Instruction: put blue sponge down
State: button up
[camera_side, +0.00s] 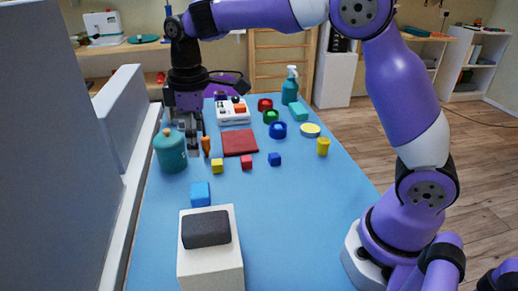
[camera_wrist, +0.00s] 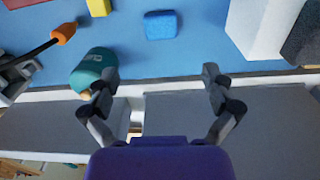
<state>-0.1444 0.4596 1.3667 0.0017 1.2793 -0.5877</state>
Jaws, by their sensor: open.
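The blue sponge (camera_side: 200,194) lies on the blue table top, just behind the white block in the side view. The blue sponge also shows in the wrist view (camera_wrist: 161,25), at the top middle, beyond my fingertips and apart from them. My gripper (camera_side: 190,148) points down beside the teal jar. In the wrist view, my gripper (camera_wrist: 161,74) has its two fingers spread wide with nothing between them.
The teal jar (camera_side: 171,152) stands close beside my fingers; it shows by the left finger in the wrist view (camera_wrist: 93,66). A white block (camera_side: 212,262) carries a dark grey block (camera_side: 206,229). Small cubes and a red mat (camera_side: 240,142) lie nearby. The right front table is clear.

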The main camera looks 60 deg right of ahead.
jog(key=s+d+r+m+t, duration=0.1)
jog(key=s+m, duration=0.3)
jog(key=s, duration=0.4)
jog(key=s+d+r+m+t, duration=0.2)
jog(key=s+d+m+t, duration=0.2)
jog(key=s, duration=0.5)
jog(key=shift+d, duration=0.2)
